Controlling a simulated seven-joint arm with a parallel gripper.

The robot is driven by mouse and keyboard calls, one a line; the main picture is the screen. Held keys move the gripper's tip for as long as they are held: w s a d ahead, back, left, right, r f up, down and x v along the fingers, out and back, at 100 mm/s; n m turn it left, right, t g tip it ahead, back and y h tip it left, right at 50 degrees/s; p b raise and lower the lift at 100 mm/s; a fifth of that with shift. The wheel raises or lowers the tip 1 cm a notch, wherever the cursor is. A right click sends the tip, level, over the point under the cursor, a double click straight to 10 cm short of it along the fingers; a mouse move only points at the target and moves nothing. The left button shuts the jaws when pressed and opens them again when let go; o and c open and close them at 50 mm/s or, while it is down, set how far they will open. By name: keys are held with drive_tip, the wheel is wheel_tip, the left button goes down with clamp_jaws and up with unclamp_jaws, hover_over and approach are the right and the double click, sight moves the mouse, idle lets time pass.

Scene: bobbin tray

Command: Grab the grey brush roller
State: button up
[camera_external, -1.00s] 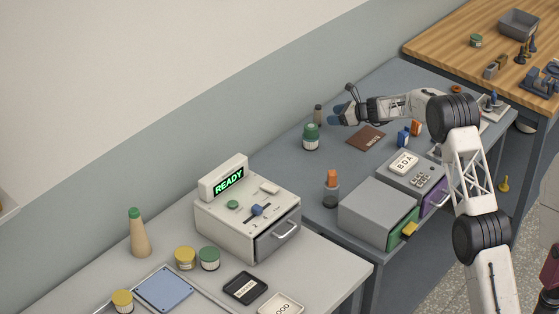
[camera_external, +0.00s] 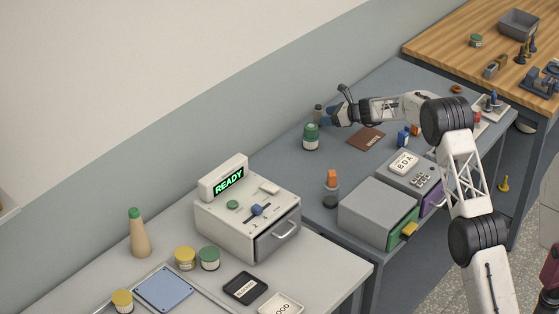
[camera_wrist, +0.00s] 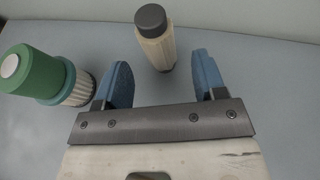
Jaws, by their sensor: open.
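In the external view the grey brush roller (camera_external: 318,112) is at the back of the grey table by the wall. My gripper (camera_external: 333,116) is just right of it, low over the table, and partly overlaps it there. The fingers are open and nothing is gripped. I see no contact with the roller.
A larger green-topped roller (camera_wrist: 40,75) stands close beside my left finger in the wrist view; it also shows in the external view (camera_external: 311,137). A brown mat (camera_external: 366,138) lies to the right. The wall (camera_external: 270,125) is close behind the roller.

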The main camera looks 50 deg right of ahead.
sight(318, 109)
drive_tip(key=shift+x, duration=2.3)
drive_tip(key=c, duration=1)
drive_tip(key=shift+r, duration=0.3)
drive_tip(key=shift+r, duration=1.6)
drive_tip(key=s+a, duration=0.2)
drive_tip(key=s, duration=0.2)
drive_tip(key=s+a, duration=0.2)
drive_tip(key=s, duration=0.3)
drive_tip(key=s+a+r, duration=0.1)
drive_tip(key=s+a, duration=0.2)
drive_tip(key=s, duration=0.1)
drive_tip(key=shift+s+a+r, duration=0.1)
drive_tip(key=shift+s+r, duration=0.05)
drive_tip(key=shift+s, duration=0.4)
